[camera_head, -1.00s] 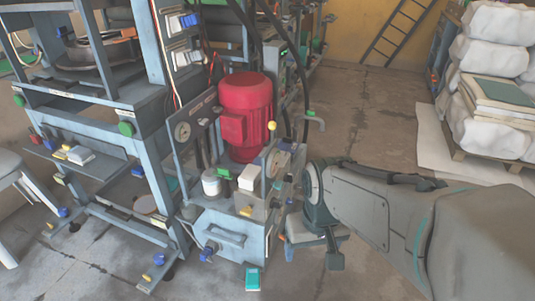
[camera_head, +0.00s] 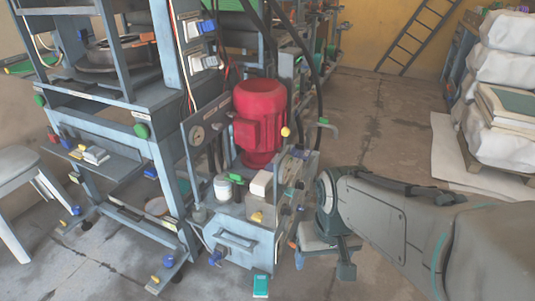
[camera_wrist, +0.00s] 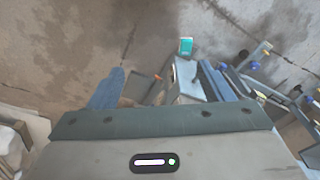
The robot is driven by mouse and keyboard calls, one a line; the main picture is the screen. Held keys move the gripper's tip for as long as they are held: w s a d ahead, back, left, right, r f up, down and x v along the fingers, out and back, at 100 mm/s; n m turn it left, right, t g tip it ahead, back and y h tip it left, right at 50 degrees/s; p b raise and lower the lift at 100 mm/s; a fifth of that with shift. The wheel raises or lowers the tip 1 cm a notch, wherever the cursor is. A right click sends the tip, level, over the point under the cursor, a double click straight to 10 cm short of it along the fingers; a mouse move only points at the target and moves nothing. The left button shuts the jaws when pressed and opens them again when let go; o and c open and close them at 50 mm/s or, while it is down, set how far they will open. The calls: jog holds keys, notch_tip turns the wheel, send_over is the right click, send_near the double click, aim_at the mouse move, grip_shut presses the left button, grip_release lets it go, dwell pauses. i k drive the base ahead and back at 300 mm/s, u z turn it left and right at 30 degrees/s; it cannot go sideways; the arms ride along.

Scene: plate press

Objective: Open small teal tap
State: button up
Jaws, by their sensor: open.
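A small teal fitting, perhaps the tap (camera_head: 299,185), shows on the right side of the blue-grey pump unit (camera_head: 232,240) in the head view. It is too small there to tell its handle position. My gripper (camera_head: 322,262) is just right of the unit, pointing down, with its fingers apart and nothing seen between them. In the wrist view my gripper (camera_wrist: 165,82) also has its two fingers apart, with part of the unit's blue-grey metalwork behind the right finger. I cannot make out the teal tap in the wrist view.
A red motor (camera_head: 260,120) stands on the unit. A teal box (camera_head: 261,286) lies on the floor in front. A press frame (camera_head: 150,150) stands left, stacked white sacks (camera_head: 497,70) right. Floor behind my arm is clear.

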aim_at(290, 192)
jog(key=u, duration=0.75)
jog(key=i, duration=0.5)
jog(key=z, duration=2.35)
